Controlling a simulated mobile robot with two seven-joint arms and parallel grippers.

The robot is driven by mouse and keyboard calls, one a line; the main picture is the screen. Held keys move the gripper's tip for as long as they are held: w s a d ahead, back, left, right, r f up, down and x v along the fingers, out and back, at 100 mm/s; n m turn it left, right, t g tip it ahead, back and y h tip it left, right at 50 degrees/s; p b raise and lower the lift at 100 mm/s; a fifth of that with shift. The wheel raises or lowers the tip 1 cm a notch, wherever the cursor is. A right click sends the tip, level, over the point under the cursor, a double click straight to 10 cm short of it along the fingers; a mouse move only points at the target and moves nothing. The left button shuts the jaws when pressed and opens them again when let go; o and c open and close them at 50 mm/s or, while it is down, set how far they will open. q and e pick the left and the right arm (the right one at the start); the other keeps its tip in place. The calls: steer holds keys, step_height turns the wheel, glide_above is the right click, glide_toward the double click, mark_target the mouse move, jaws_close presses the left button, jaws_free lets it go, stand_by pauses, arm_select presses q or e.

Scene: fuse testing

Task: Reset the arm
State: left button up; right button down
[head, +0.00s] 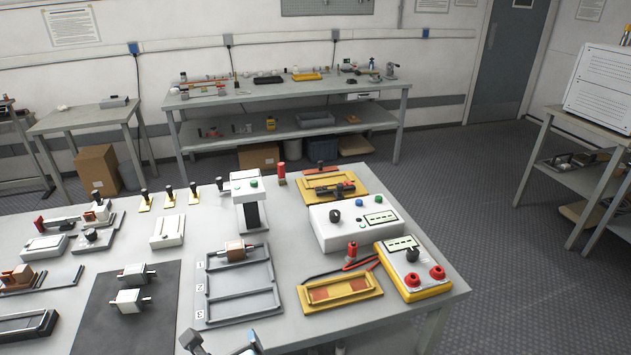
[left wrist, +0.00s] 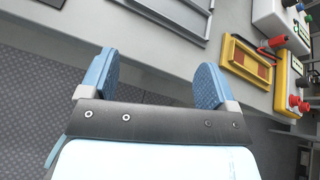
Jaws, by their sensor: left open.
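My left gripper (head: 220,342) shows at the bottom edge of the head view, in front of the table's near edge. In the left wrist view the left gripper (left wrist: 153,82) has its two blue-padded fingers wide apart with nothing between them. It is near the table edge, with grey floor below it. My right gripper is in neither view. The workbench (head: 285,215) holds a grey numbered tray (head: 240,290) with a brown-bodied fuse (head: 236,251) in its top slot. Two white fuses (head: 130,300) lie on a dark mat (head: 95,333).
A yellow tray (head: 340,292), a yellow tester with red knobs (head: 412,268) and a white control box (head: 356,222) stand at the table's right. A white stand (head: 247,190) rises at the back. Open floor (head: 490,190) lies to the right.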

arm_select(q)
steer(key=s+a+f+n+g+h, duration=0.2)
steer(key=s+a+n+g, duration=0.35)
steer(key=n, duration=0.85)
steer(key=s+a+f+n+g+h, duration=0.25)
steer(key=s+a+n, duration=0.35)
steer(key=s+n, duration=0.6)
steer(key=w+d+f+t+h+p, duration=0.1)
steer(key=w+d+t+h+p, duration=0.1)
steer(key=w+d+t+p, duration=0.4)
steer(key=w+t+p, duration=0.1)
steer(key=p, duration=0.4)
steer(key=shift+d+f, duration=0.2)
steer(key=shift+d, duration=0.05)
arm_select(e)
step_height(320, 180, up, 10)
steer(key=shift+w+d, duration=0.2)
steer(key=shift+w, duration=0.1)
arm_select(q)
steer(key=shift+w, duration=0.1)
